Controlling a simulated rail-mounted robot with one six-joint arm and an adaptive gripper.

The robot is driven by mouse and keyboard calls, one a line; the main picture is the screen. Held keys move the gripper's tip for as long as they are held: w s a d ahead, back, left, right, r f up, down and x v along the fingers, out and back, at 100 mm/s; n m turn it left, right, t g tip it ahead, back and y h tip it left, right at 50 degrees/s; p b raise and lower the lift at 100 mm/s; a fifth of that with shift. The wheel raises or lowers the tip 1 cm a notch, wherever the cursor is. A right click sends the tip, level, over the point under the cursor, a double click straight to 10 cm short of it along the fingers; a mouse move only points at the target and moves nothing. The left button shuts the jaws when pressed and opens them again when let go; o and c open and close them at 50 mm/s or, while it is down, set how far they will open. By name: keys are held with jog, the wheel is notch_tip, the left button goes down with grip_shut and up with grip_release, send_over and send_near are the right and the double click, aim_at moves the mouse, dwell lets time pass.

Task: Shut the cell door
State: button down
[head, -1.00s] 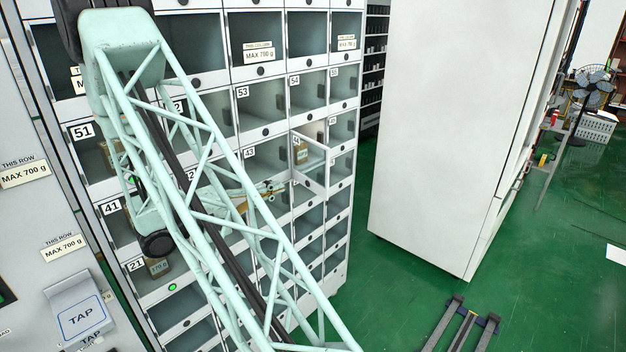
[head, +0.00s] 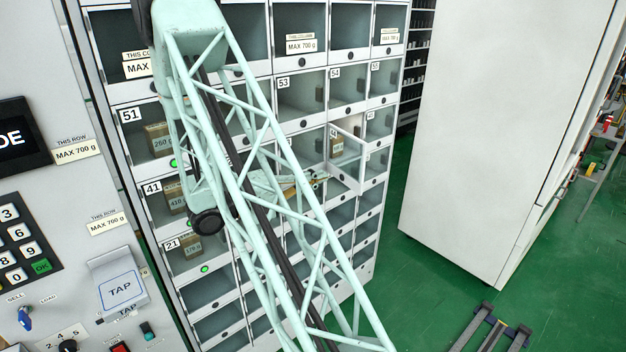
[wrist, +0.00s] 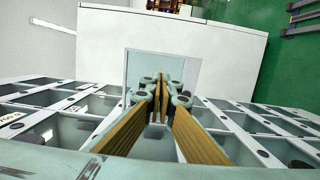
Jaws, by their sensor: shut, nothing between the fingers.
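The open cell door (head: 346,178) is a clear panel with a white frame, standing out from the cell labelled 44 in the head view. In the wrist view the door (wrist: 187,64) stands upright just beyond the fingers.
The wall of shut clear-fronted cells (head: 302,93) lies around the door. Boxes stand in cells 51, 41 and 21 at the left. A control panel with a keypad (head: 20,240) is at far left. A tall white cabinet (head: 500,120) stands to the right, with green floor (head: 415,275) between.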

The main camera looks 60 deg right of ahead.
aim_at(355, 165)
jog(key=shift+x, duration=5.4)
